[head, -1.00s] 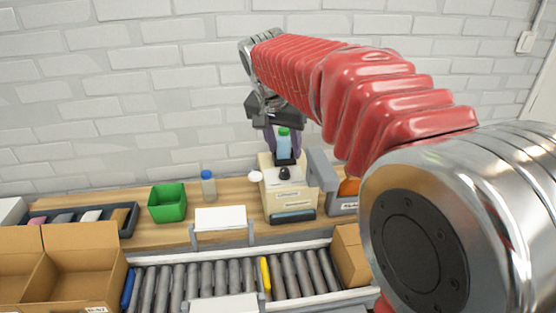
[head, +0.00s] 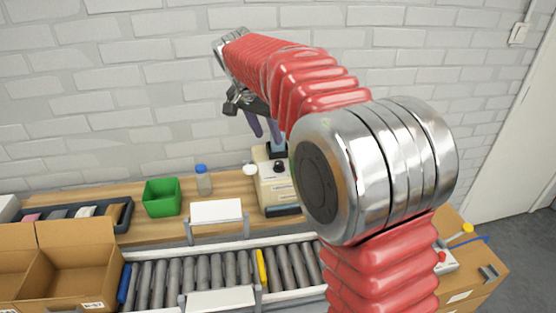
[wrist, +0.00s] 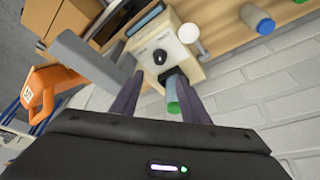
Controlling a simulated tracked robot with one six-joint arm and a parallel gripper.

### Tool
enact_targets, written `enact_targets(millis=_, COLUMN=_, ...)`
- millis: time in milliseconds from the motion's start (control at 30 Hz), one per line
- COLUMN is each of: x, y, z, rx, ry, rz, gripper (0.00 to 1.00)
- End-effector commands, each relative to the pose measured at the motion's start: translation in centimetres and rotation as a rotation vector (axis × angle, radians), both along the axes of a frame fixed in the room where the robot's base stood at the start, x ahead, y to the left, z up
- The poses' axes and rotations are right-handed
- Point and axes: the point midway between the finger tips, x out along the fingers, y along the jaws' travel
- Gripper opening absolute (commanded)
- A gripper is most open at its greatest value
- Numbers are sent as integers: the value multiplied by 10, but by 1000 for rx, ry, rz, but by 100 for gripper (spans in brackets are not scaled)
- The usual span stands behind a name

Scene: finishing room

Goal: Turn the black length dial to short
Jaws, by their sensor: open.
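The black dial (head: 279,167) sits on top of a cream machine (head: 270,190) on the wooden bench. In the wrist view the dial (wrist: 160,57) shows as a round black knob beyond my fingertips; where it points is too small to tell. My gripper (wrist: 160,78) is open, with its two purple fingers apart and nothing held between them. In the head view my gripper (head: 262,132) hangs above the machine, apart from the dial. My arm hides the machine's right side there.
A blue-green bottle (wrist: 173,98) stands by the machine, showing between my fingers. A white round knob (wrist: 188,33) is beside the machine. A green bin (head: 162,198), a blue-capped bottle (head: 203,182) and a roller conveyor (head: 190,274) are to the left or in front.

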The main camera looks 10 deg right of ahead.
Motion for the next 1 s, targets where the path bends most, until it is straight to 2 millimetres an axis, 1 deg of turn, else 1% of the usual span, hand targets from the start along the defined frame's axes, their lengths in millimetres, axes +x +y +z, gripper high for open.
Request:
enact_targets(millis=267, x=9, y=-10, z=-33, rx=-1, ry=3, rz=-1, gripper=41)
enact_targets(millis=600, x=23, y=-24, z=-82, rx=0, ry=4, rz=-1, gripper=41)
enact_targets(millis=800, x=31, y=-32, z=-108, rx=0, ry=3, rz=-1, gripper=41)
enact_targets(millis=900, x=33, y=-34, z=-117, rx=0, ry=3, rz=-1, gripper=41)
enact_targets(millis=1000, x=35, y=-36, z=-121, rx=0, ry=1, rz=0, gripper=41)
